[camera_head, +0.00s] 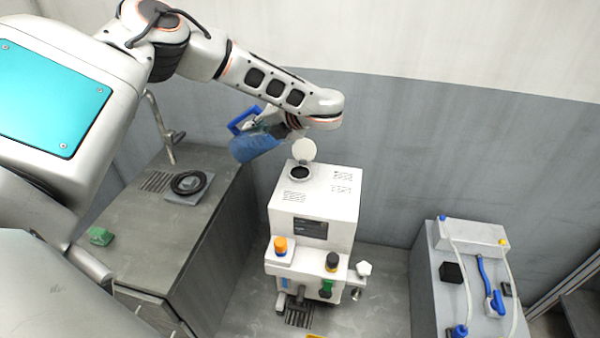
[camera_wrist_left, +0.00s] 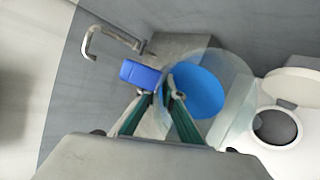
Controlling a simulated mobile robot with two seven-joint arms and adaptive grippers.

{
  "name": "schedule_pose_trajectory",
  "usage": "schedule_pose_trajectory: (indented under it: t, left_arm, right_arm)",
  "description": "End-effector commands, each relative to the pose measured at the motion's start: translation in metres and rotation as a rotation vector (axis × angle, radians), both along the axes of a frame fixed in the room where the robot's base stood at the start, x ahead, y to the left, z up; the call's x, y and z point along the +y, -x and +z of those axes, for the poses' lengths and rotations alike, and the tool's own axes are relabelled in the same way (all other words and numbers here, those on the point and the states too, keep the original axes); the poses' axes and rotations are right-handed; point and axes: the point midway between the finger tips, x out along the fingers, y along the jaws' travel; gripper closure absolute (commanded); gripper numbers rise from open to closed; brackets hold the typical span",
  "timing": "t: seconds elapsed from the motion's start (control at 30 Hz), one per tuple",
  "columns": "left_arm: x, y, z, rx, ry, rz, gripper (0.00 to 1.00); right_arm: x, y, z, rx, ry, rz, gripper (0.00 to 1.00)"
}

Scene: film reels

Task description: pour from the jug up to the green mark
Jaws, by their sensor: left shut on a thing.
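The jug (camera_head: 255,147) is see-through with blue liquid and a blue handle (camera_head: 241,120). My left gripper (camera_head: 276,124) is shut on the handle and holds the jug in the air, left of the white machine (camera_head: 315,205). In the left wrist view, the gripper (camera_wrist_left: 166,95) closes on the blue handle (camera_wrist_left: 141,74), beside the liquid in the jug (camera_wrist_left: 196,90). The machine's round filler opening (camera_head: 300,172) has its lid (camera_head: 304,150) up; the opening (camera_wrist_left: 275,127) lies right of the jug. I cannot make out a green level mark. My right gripper is out of view.
A grey counter (camera_head: 150,255) at left carries a tap (camera_head: 160,125), a black ring on a plate (camera_head: 188,184) and a green block (camera_head: 101,236). A grey cabinet (camera_head: 430,290) with hoses stands at right. The wall (camera_head: 400,160) is behind.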

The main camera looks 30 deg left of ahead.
Motion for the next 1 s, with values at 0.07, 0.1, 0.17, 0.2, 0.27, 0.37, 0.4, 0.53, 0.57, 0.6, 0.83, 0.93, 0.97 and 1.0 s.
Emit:
schedule_pose_trajectory:
  t: [0.07, 0.1, 0.17, 0.2, 0.27, 0.37, 0.4, 0.53, 0.57, 0.6, 0.83, 0.93, 0.97, 1.0]
  left_arm:
    - [0.000, -0.001, 0.001, -0.003, -0.001, 0.000, 1.00]
    - [0.000, -0.001, 0.002, -0.003, -0.001, 0.000, 1.00]
    - [0.000, -0.001, 0.003, -0.004, -0.001, 0.000, 1.00]
    - [0.000, -0.001, 0.003, -0.004, -0.001, 0.000, 1.00]
    - [0.000, -0.001, 0.006, -0.004, -0.002, 0.000, 1.00]
    - [0.000, -0.001, 0.011, -0.005, -0.001, 0.000, 1.00]
    - [0.000, -0.001, 0.013, -0.005, -0.001, 0.000, 1.00]
    - [0.000, -0.001, 0.019, -0.004, -0.001, 0.000, 1.00]
    - [0.000, -0.001, 0.021, -0.005, -0.001, 0.000, 1.00]
    - [0.000, -0.001, 0.023, -0.005, -0.001, 0.000, 1.00]
    - [0.000, -0.001, 0.031, -0.003, -0.002, 0.001, 1.00]
    - [0.001, 0.000, 0.030, -0.005, 0.008, 0.001, 1.00]
    - [0.001, 0.000, 0.030, -0.007, 0.014, 0.001, 1.00]
    - [0.001, 0.000, 0.029, -0.010, 0.025, 0.002, 1.00]
  right_arm:
    - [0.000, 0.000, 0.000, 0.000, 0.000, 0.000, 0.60]
    - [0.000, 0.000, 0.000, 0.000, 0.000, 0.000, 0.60]
    - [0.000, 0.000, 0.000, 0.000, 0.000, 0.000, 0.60]
    - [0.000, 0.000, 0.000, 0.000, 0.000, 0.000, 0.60]
    - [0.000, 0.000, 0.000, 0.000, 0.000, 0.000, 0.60]
    - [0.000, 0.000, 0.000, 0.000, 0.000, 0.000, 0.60]
    - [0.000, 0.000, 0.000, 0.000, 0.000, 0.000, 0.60]
    - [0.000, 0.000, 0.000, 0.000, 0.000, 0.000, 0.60]
    - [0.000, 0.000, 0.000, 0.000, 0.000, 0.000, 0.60]
    - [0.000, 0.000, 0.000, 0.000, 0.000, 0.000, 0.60]
    - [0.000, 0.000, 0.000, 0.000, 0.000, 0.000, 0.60]
    - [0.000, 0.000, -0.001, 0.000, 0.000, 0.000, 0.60]
    - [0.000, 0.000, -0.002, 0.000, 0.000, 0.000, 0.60]
    - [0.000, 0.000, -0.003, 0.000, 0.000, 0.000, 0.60]
